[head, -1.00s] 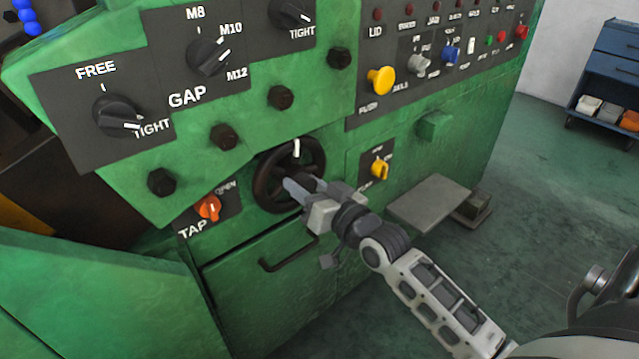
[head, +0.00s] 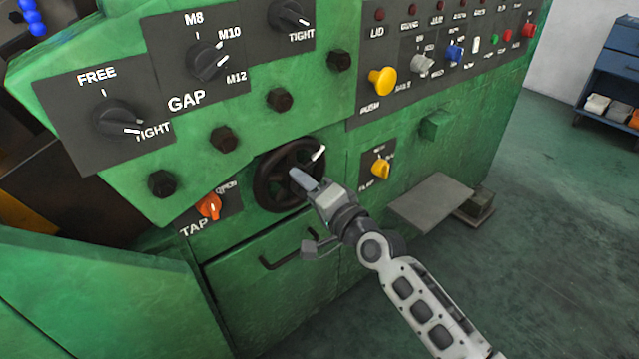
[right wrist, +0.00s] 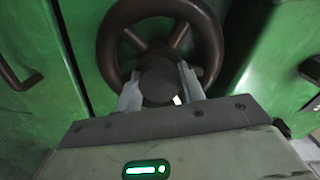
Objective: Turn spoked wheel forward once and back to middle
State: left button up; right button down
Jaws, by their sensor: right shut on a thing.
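The dark spoked wheel (head: 263,187) sits on the green machine front, below the row of black bolts. A white mark on its rim points to the upper right. My right gripper (head: 300,180) reaches it from the lower right and is shut on the wheel's hub. In the right wrist view the two fingers (right wrist: 160,92) stand on either side of the dark round hub, with the wheel's rim (right wrist: 213,50) and spokes behind it. My left gripper is not in view.
The orange TAP knob (head: 209,206) is left of the wheel and a yellow knob (head: 381,170) right of it. A drawer handle (head: 285,258) lies below. A grey step plate (head: 437,200) juts out at right.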

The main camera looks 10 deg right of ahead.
jog(key=m+p, duration=0.1)
jog(key=m, duration=0.5)
jog(key=shift+r+m, duration=0.1)
jog(key=shift+m, duration=0.2)
jog(key=m+p, duration=0.1)
jog(key=m, duration=0.3)
jog(key=shift+m, duration=0.7)
jog(key=c, duration=0.9)
grip_release()
jog(key=shift+o, duration=0.2)
jog(key=b+v, duration=0.1)
jog(key=v, duration=1.5)
